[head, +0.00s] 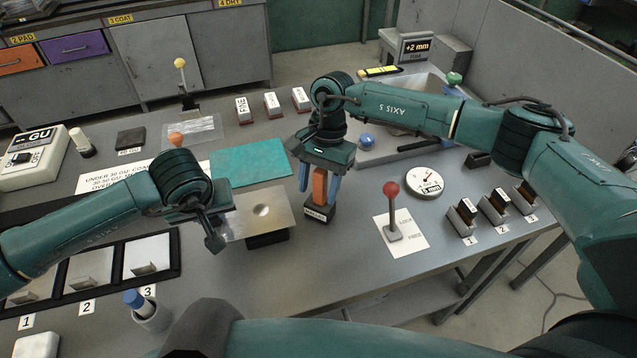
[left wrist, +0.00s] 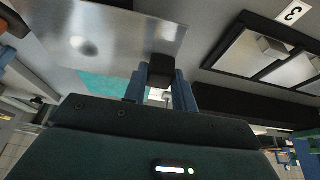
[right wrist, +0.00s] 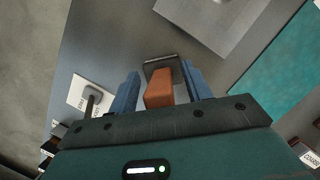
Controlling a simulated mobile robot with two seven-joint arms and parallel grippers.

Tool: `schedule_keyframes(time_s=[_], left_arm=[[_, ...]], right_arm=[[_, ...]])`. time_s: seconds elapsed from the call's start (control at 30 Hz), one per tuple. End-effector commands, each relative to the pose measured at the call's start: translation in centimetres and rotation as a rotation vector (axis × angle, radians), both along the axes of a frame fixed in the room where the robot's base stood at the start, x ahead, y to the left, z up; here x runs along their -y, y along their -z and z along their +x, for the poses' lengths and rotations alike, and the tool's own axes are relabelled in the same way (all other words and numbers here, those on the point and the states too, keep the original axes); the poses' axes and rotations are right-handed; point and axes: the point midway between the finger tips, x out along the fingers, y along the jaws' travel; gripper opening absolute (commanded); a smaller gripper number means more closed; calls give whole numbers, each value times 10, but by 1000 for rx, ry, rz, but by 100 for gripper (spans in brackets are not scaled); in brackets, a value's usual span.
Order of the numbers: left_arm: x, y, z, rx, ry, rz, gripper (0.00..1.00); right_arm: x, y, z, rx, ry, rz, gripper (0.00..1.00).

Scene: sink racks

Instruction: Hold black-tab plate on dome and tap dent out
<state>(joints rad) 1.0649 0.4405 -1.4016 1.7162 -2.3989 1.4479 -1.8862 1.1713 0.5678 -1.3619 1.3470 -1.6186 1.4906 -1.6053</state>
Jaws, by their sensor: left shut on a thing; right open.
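A shiny metal plate (head: 279,215) with a round dent (head: 261,210) lies level over a black block (head: 268,240). Any dome under it is hidden. My left gripper (left wrist: 161,88) is shut on the plate's black tab (left wrist: 162,66), at the plate's left side in the head view. My right gripper (head: 319,188) is open and points down around an orange handle (head: 320,186), which stands on a black labelled base (head: 319,212). In the right wrist view the orange handle (right wrist: 160,88) sits between the blue fingers, with gaps visible beside it.
A red-knobbed lever (head: 392,212) on a white card and a round dial gauge (head: 424,181) stand right of my right gripper. A teal mat (head: 250,165) lies behind the plate. A tray with several numbered slots (head: 118,268) and a blue-capped cup (head: 147,308) are at front left.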

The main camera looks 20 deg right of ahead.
Motion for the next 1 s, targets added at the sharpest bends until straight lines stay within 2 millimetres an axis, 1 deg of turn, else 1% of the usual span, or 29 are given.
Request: schedule_keyframes(time_s=[0.07, 0.17, 1.0], left_arm=[[0, 0, 0, 1, 0, -1, 0], [0, 0, 0, 1, 0, -1, 0], [0, -1, 0, 1, 0, -1, 0]], right_arm=[[0, 0, 0, -1, 0, -1, 49], [0, -5, 0, 0, 1, 0, 49], [0, -73, 0, 0, 0, 0, 49]])
